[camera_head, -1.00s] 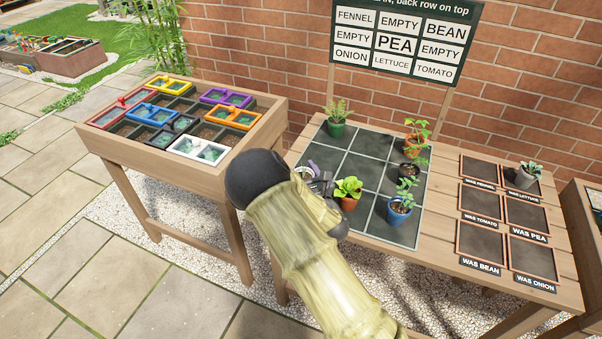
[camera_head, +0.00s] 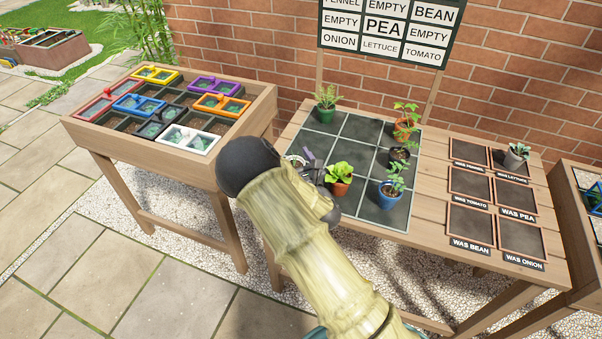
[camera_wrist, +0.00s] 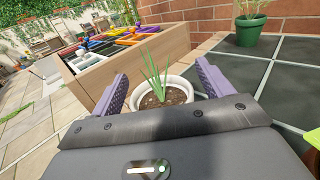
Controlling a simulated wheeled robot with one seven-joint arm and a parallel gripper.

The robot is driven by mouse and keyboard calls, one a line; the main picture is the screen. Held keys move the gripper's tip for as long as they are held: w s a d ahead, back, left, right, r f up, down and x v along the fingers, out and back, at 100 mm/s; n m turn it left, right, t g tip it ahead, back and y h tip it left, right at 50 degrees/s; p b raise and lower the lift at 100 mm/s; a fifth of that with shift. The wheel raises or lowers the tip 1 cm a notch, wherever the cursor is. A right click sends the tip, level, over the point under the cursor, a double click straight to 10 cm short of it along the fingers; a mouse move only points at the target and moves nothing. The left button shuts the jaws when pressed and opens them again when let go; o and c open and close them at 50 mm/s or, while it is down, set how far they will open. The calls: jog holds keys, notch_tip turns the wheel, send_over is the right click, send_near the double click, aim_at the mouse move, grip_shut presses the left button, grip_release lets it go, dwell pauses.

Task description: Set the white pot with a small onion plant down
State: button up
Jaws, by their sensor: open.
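The white pot (camera_wrist: 183,83) with a small onion plant (camera_wrist: 155,77) and brown soil stands upright in the wrist view. My gripper (camera_wrist: 162,75) is open, with one purple finger on each side of the pot. Whether the fingers touch it cannot be told. In the head view my gripper (camera_head: 309,165) is over the front-left of the dark tile grid (camera_head: 354,129), and my arm hides most of the pot. Its base is hidden, so its contact with the tile does not show. The sign (camera_head: 388,28) reads ONION at its lower left.
A lettuce-like plant in an orange pot (camera_head: 339,188) stands close to the right of my gripper. A green pot (camera_head: 326,115) is behind. A blue pot (camera_head: 389,195) and others stand on the right column. A wooden planter table (camera_head: 255,115) is close on the left.

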jog(key=b+v, duration=0.1)
jog(key=v, duration=1.1)
jog(key=shift+w, duration=0.1)
